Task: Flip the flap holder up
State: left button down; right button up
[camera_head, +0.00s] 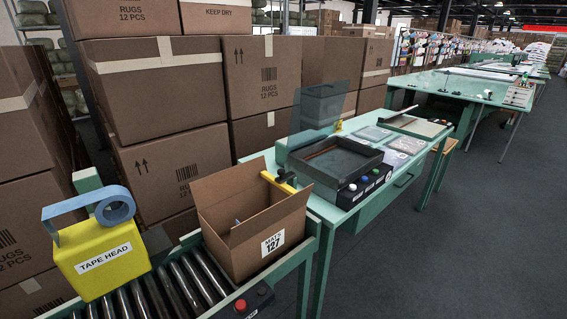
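An open cardboard carton (232,243), with a white label reading 127, sits on the roller conveyor (160,296). Its flaps stand out at the top and a small bluish item shows inside. A small yellow and black bar (279,183), which looks like the flap holder, lies at the carton's far right edge. It appears low and slanted across the rim; its lower part is hidden by the carton. Neither of my grippers is in view.
A yellow tape head (104,262) with a blue tape roll (115,206) stands left of the carton. A button box (245,302) is at the conveyor's front. A green table (345,212) with a dark lidded machine (333,165) stands behind. Stacked cartons (150,85) line the left.

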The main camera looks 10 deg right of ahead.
aim_at(279, 182)
jog(key=i+l, duration=0.15)
jog(key=l, duration=0.2)
jog(key=i+l, duration=0.1)
jog(key=l, duration=0.3)
jog(key=i+l, duration=0.15)
jog(key=l, duration=0.2)
jog(key=i+l, duration=0.15)
jog(key=l, duration=0.25)
